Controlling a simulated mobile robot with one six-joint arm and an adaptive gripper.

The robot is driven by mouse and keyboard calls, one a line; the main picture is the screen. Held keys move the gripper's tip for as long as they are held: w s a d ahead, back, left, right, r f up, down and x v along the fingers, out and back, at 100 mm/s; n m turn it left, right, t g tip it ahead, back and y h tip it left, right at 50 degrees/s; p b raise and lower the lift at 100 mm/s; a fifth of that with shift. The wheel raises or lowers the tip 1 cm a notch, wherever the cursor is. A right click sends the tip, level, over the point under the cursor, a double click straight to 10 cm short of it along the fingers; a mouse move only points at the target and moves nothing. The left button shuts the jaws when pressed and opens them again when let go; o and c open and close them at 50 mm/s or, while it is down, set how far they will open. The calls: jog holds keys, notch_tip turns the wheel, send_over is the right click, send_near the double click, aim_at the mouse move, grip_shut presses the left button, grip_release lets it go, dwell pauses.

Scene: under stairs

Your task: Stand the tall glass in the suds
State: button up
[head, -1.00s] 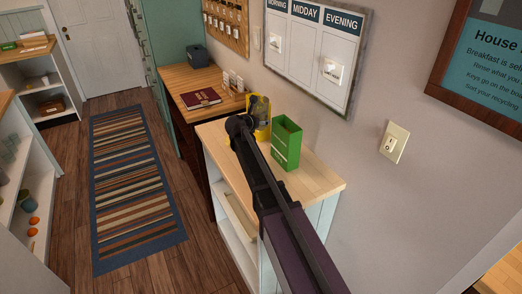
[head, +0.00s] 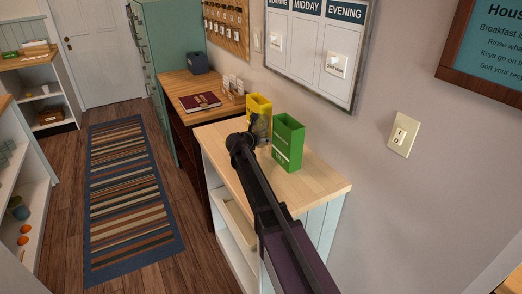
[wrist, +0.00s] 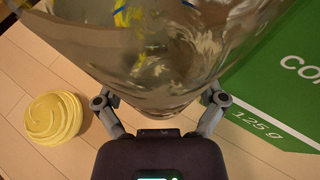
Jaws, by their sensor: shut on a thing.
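The tall glass (wrist: 150,50) is clear and fills the upper middle of the wrist view. My gripper (wrist: 160,106) is shut on it, with one finger on each side. In the head view, the glass (head: 263,128) shows faintly in front of the yellow box, partly behind my arm. I cannot tell whether its base touches the counter. No suds can be made out in either view.
A green box (head: 288,142) stands close to the right of the glass on the wooden counter (head: 310,185). A yellow box (head: 259,104) stands behind it. A yellow swirled round thing (wrist: 53,118) lies left of my gripper. The counter's near end is clear.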

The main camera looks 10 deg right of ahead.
aim_at(260, 146)
jog(key=shift+f, duration=0.1)
dwell(0.3)
jog(key=shift+f+b, duration=1.9)
jog(key=shift+b, duration=0.05)
jog(key=shift+f, duration=0.1)
jog(key=o, duration=1)
jog(key=shift+s+a+r+p, duration=0.3)
jog(key=shift+s+r+p, duration=0.05)
jog(key=shift+s+r, duration=0.1)
jog(key=p+v, duration=0.3)
jog(key=v, duration=0.6)
jog(key=shift+s+a+r+p, duration=0.15)
jog(key=shift+s+a+p, duration=0.1)
jog(key=shift+p, duration=0.1)
jog(key=shift+s+a+r, duration=0.15)
jog(key=shift+s+a, duration=0.2)
